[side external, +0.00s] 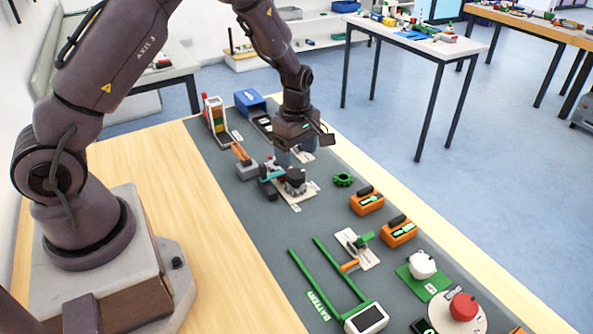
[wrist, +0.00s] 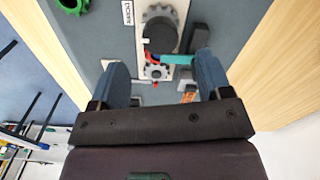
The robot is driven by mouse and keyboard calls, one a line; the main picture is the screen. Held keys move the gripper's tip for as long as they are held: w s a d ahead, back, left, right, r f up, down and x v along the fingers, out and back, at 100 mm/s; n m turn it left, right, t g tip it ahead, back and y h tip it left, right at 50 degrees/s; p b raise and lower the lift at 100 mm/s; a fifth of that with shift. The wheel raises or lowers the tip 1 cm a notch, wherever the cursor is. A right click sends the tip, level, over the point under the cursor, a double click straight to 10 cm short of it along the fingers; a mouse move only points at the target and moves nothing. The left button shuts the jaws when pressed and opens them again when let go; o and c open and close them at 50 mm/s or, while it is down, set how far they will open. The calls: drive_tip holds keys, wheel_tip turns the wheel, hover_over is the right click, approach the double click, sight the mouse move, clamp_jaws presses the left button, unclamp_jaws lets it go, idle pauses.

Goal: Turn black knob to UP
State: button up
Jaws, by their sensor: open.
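A black knob (side external: 295,178) with a gear-like grey rim stands on a pale plate on the grey mat. It also shows in the wrist view (wrist: 163,33), ahead of my fingers. Its UP mark cannot be read. My gripper (side external: 296,157) is above the mat, just behind the knob in the side view. In the wrist view its two blue fingers (wrist: 163,72) are apart with no object held between them. A teal piece (wrist: 178,59) and a small red part lie beside the knob, partly near the right finger.
A green ring (side external: 343,180) and orange blocks (side external: 366,203) with black tops lie to the right. A blue bin (side external: 249,102) and a red-and-white tower (side external: 214,114) stand behind. A green battery frame and red button (side external: 464,307) are at the front.

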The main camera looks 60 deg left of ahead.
sight(297, 173)
wheel_tip(297, 173, down, 6)
drive_tip(key=shift+r, duration=0.15)
drive_tip(key=c, duration=0.9)
